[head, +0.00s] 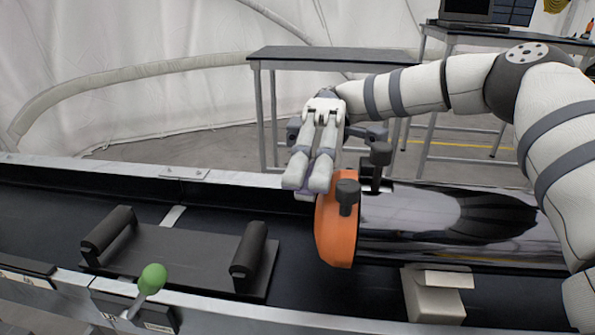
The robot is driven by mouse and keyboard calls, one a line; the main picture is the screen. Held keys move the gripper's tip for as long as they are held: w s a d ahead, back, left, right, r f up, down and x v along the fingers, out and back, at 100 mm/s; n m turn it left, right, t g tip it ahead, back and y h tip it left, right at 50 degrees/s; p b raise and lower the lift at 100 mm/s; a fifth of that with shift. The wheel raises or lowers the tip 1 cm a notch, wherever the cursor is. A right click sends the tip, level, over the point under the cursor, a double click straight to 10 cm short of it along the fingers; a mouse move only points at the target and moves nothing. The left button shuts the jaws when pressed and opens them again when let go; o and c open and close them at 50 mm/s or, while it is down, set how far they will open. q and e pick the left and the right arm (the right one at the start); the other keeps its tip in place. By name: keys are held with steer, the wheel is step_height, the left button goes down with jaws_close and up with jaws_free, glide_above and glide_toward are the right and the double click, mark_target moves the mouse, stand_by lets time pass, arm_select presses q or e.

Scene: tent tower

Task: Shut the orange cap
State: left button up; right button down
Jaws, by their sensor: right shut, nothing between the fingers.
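The orange cap (335,225) stands on edge at the left end of a glossy black tube (455,225), seen nearly side-on. A black knob (347,192) is on the cap, and a second dark knob (380,155) rises just behind it. I cannot tell whether the cap sits flush on the tube's end. My right gripper (308,188) has its fingers shut together with nothing between them. It is at the cap's upper left edge and overlaps it in the picture; contact is unclear. My left gripper is not in view.
A cradle with two black rollers (180,255) lies in the trough to the left. A green-knobbed lever (152,279) stands at the front rail. A light block (434,293) sits below the tube. Tables (330,54) stand behind.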

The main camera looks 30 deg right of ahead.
stand_by(0.5)
step_height(320, 180, up, 10)
stand_by(0.3)
